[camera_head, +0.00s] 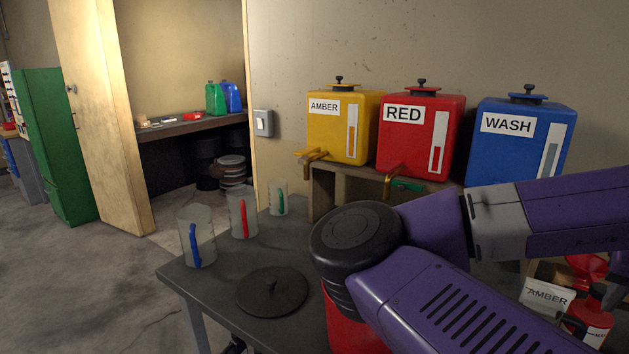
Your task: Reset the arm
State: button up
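My purple and grey arm crosses the right side of the head view, in front of the table. Three clear jugs stand on the grey table (222,295): one with a blue handle (203,229), one with a red handle (236,205) and one with a green handle (277,197). A dark round lid (272,291) lies flat in front of them.
A yellow AMBER tank (339,140), a red RED tank (411,148) and a blue WASH tank (497,148) stand on a shelf behind the arm. An AMBER-labelled item (546,296) and a red bottle (594,317) are close below it. The floor at left is clear.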

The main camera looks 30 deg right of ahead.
jog(key=s+d+r+m+g+h, duration=0.2)
jog(key=s+d+r+m+h, duration=0.1)
jog(key=d+r+h, duration=0.3)
jog(key=w+r+g+h, duration=0.15)
jog(key=r+h, duration=0.25)
jog(key=r, duration=0.5)
jog(key=w+r+h, duration=0.3)
jog(key=r+h, duration=0.2)
jog(key=r, duration=0.3)
jog(key=w+a+r+n+t+h, duration=0.35)
jog(key=w+a+n+t, duration=0.35)
jog(key=w, duration=0.4)
jog(key=w+a+f+n+t+y, duration=0.6)
jog(key=w+a+f+n+t, duration=0.3)
jog(key=t, duration=0.6)
jog(key=s+a+f+n+t+y, duration=0.2)
jog(key=a+f+n+t+y, duration=0.15)
jog(key=a+f+y, duration=1.3)
jog(key=s+a+f+g+y, duration=0.1)
jog(key=s+a+f+g, duration=0.3)
jog(key=s+f, duration=0.5)
jog(key=s+a+f+m+g+y, duration=0.1)
jog(key=s+a+f+g, duration=0.3)
jog(key=s+f, duration=0.6)
notch_tip(320, 180, down, 3)
jog(key=a, duration=0.2)
jog(key=shift+s+a, duration=0.3)
jog(key=shift+a, duration=0.05)
